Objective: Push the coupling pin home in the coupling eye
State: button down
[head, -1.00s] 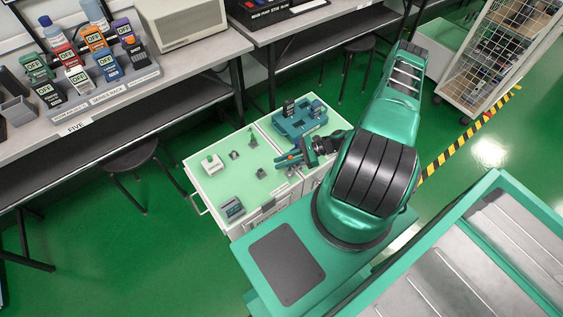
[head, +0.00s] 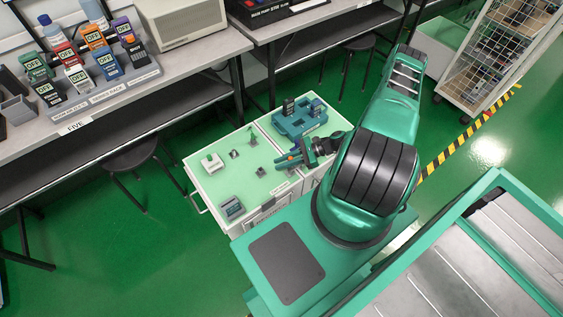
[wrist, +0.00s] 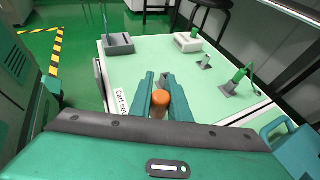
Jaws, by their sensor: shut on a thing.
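My gripper (wrist: 160,98) has its two teal fingers closed around an orange round-ended piece (wrist: 160,99), which I take for the coupling pin. Most of the piece is hidden between the fingers. In the head view my gripper (head: 288,160) is low over the front middle of the pale green cart top. A small grey bracket (wrist: 164,79) stands just beyond the fingertips; it also shows in the head view (head: 261,171). I cannot tell whether this bracket is the coupling eye, or whether the pin touches it.
On the cart top (head: 206,185) stand a white block (head: 212,163), a grey box (head: 231,208) and a grey base with a green upright (wrist: 233,86). A blue tray (head: 290,124) lies on the other half. The area between the grey box and white block is clear.

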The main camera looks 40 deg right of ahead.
jog(key=shift+f, duration=1.45)
jog(key=c, duration=1.6)
grip_release()
jog(key=shift+d, duration=0.1)
jog(key=v, duration=1)
jog(key=shift+s+d+r, duration=0.1)
jog(key=shift+s+d, duration=0.05)
jog(key=shift+d, duration=0.1)
